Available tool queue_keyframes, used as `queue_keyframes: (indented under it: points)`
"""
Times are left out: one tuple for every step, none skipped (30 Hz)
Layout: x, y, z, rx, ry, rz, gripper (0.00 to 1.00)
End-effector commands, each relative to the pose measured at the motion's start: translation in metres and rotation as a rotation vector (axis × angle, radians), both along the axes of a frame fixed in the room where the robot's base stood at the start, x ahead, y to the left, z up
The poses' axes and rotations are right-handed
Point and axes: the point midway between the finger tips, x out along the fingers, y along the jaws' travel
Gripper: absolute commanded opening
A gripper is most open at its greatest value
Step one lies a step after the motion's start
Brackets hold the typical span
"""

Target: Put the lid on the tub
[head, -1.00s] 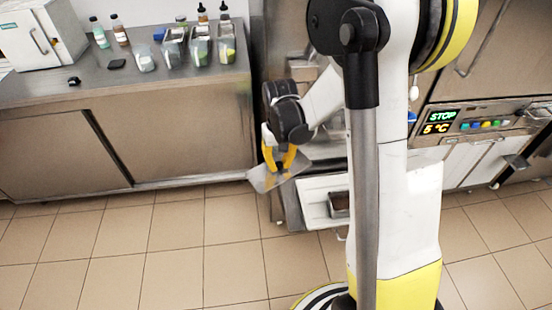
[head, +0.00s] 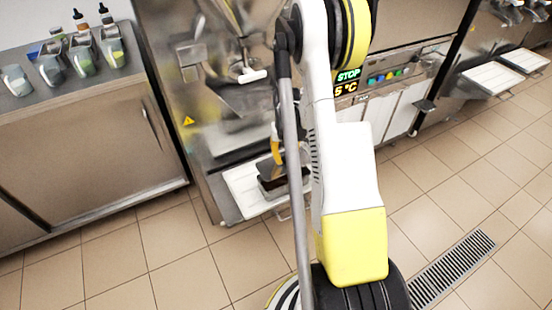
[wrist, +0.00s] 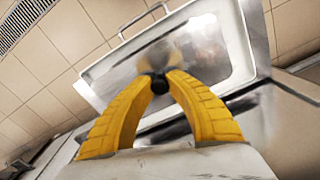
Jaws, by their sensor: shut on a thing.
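In the wrist view, the two yellow fingers of my gripper (wrist: 159,88) close on the small black knob of the shiny metal lid (wrist: 128,70). In the head view, my gripper (head: 277,152) is partly hidden by my arm, low in front of the machine. The lid (head: 268,167) shows there as a dark plate just above the tub (head: 284,186). The tub stands on a white tray, and the lid and my arm cover much of it. I cannot tell whether lid and tub touch.
The white tray (head: 243,194) juts from the machine front; its rim and handle also show in the wrist view (wrist: 243,72). A steel counter (head: 90,98) with several small containers stands at the left. The tiled floor in front is clear.

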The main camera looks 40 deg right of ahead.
Motion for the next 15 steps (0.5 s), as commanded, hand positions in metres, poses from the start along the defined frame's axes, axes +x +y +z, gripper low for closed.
queue_keyframes:
  points:
    - [0.000,0.000,-0.005,0.000,0.000,0.000,0.00]
    - [0.000,0.000,-0.007,0.000,0.000,0.000,0.00]
    - [0.000,0.000,-0.011,0.000,0.000,0.000,0.00]
    - [0.000,0.000,-0.014,0.000,0.000,0.000,0.00]
    - [0.000,0.000,-0.018,0.000,0.000,0.001,0.00]
    - [0.000,0.000,-0.022,0.000,0.000,0.001,0.00]
    - [0.000,0.000,-0.025,0.000,0.000,0.001,0.00]
    - [0.000,0.000,-0.029,0.000,0.000,0.001,0.00]
    - [0.000,0.000,-0.033,0.000,0.000,0.001,0.00]
    - [0.000,0.000,-0.036,0.000,0.000,0.001,0.00]
    - [0.000,0.000,-0.039,0.000,0.000,0.001,0.00]
    - [0.000,0.000,-0.041,0.000,0.000,0.001,0.00]
    - [0.000,0.000,-0.043,0.000,0.000,0.001,0.00]
    - [0.000,0.000,-0.046,0.000,0.000,0.001,0.00]
    - [0.000,0.000,-0.048,0.000,0.000,0.001,0.00]
